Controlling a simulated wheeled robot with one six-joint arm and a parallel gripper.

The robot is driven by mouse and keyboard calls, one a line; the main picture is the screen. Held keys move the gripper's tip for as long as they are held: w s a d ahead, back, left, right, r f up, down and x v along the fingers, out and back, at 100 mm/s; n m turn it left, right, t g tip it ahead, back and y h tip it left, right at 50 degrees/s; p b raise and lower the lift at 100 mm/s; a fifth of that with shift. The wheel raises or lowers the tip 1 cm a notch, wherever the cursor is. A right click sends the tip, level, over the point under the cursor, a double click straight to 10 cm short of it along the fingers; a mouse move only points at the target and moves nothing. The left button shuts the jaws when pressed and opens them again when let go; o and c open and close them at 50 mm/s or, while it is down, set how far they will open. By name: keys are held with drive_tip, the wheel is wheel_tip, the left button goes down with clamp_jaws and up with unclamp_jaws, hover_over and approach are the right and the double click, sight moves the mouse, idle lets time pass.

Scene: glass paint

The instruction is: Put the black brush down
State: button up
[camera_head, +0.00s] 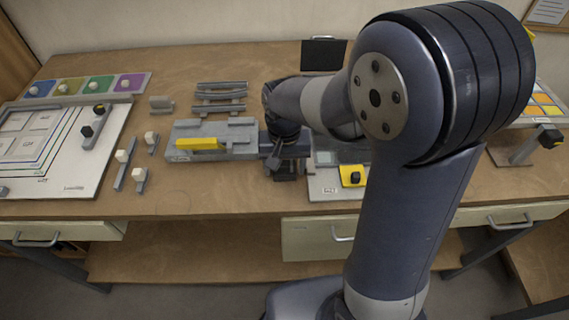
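My gripper (284,168) is low over the middle of the table, at the right end of a grey fixture with a yellow bar. It is small and dark here, and its fingers are not clear. I cannot tell whether they are open or shut, or whether a black brush is between them. A grey tool with a black block (88,131) lies on the white board (60,187) at the left, well apart from my gripper. I cannot tell whether it is the black brush.
The grey fixture (184,155) is left of my gripper, and a grey rack (220,97) is behind it. A plate with a yellow-and-black piece (352,176) is to the right. Several white-block tools, one a long one (122,156), lie at left. My arm hides the right-middle table.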

sight(284, 164)
drive_tip(key=shift+o, duration=0.9)
wheel_tip(284, 164, up, 12)
drive_tip(key=shift+r, duration=0.2)
drive_tip(key=shift+f, duration=0.15)
wheel_tip(284, 164, down, 12)
drive_tip(key=shift+r, duration=1.8)
drive_tip(key=shift+f, duration=0.1)
